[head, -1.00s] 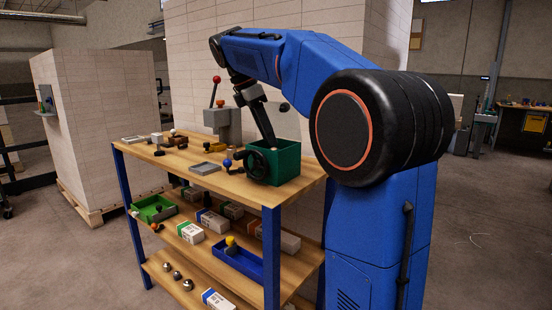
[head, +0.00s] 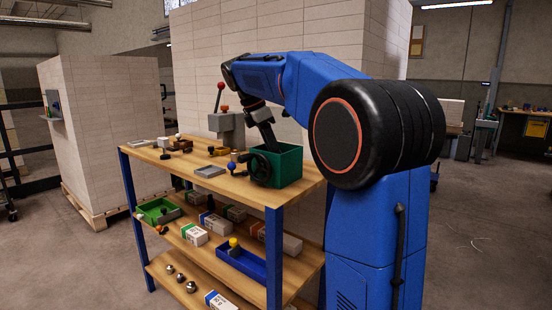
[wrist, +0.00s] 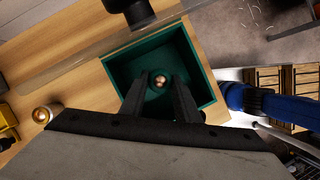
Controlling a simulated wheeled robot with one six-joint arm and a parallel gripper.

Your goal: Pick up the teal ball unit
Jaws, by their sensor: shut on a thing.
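My gripper (wrist: 160,82) reaches down into a dark green, open-topped bin (wrist: 204,69), and its two fingers are closed around a small round ball unit (wrist: 158,80) with coppery spots. The unit's own colour is hard to tell against the green inside. In the head view the green bin (head: 290,167) stands at the right end of the bench top. My gripper's dark fingers (head: 268,142) slope into it, and their tips and the unit are hidden by the bin wall.
A black handwheel (head: 260,170) stands at the bin's front. A grey block (head: 225,124) with a red-knobbed lever stands behind. A blue ball (head: 232,166) and other small parts lie left on the bench top. Boxes, a green tray (head: 157,209) and a blue tray (head: 240,266) fill lower shelves.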

